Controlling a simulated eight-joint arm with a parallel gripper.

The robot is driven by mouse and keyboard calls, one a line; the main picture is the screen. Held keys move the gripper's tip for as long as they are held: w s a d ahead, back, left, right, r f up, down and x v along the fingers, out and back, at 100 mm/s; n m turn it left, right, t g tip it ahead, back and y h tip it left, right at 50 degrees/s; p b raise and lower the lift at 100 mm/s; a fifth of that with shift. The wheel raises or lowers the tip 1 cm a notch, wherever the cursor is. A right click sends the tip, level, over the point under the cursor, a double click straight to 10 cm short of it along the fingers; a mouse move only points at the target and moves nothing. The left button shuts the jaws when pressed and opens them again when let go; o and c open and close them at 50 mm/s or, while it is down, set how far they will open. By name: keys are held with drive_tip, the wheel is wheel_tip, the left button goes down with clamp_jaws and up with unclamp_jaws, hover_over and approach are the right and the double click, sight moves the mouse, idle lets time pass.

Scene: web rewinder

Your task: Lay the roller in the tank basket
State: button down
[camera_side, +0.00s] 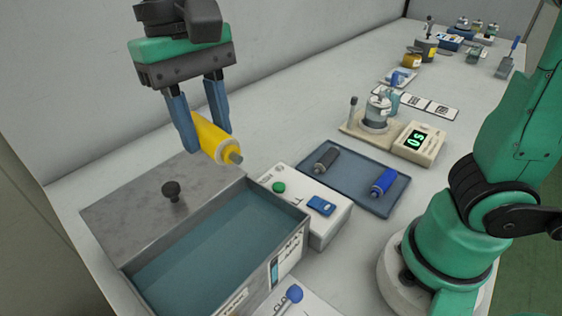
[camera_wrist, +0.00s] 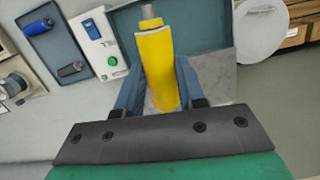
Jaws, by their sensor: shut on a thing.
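My gripper (camera_side: 207,138) is shut on a yellow roller (camera_side: 214,140), with one blue finger on each side of it. The roller is tilted, and its grey shaft end points down and right in the side view. It also shows between the fingers in the wrist view (camera_wrist: 158,65). They are in the air above the grey lid plate (camera_side: 125,205) at the back of the tank. The tank (camera_side: 283,228) is an open grey box with blue-green liquid inside, in front of the roller. I cannot make out a separate basket in the liquid.
A black knob (camera_side: 171,190) stands up from the lid plate. A white control box (camera_side: 325,228) with a green button adjoins the tank. A blue tray (camera_side: 363,165) holds a dark roller (camera_side: 326,158) and a blue roller (camera_side: 383,182). A scale (camera_side: 421,142) and jars stand farther back.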

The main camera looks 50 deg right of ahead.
sight(229, 269)
drive_tip(key=shift+n, duration=0.6)
drive_tip(key=f, duration=0.6)
drive_tip(key=a+f, duration=0.1)
drive_tip(key=f, duration=0.6)
drive_tip(key=s+a+f, duration=0.1)
drive_tip(key=f, duration=0.6)
drive_tip(key=shift+s+a, duration=0.1)
drive_tip(key=shift+a, duration=0.05)
drive_tip(key=shift+f, duration=0.1)
drive_tip(key=c, duration=0.5)
unclamp_jaws()
drive_tip(key=shift+c, duration=0.2)
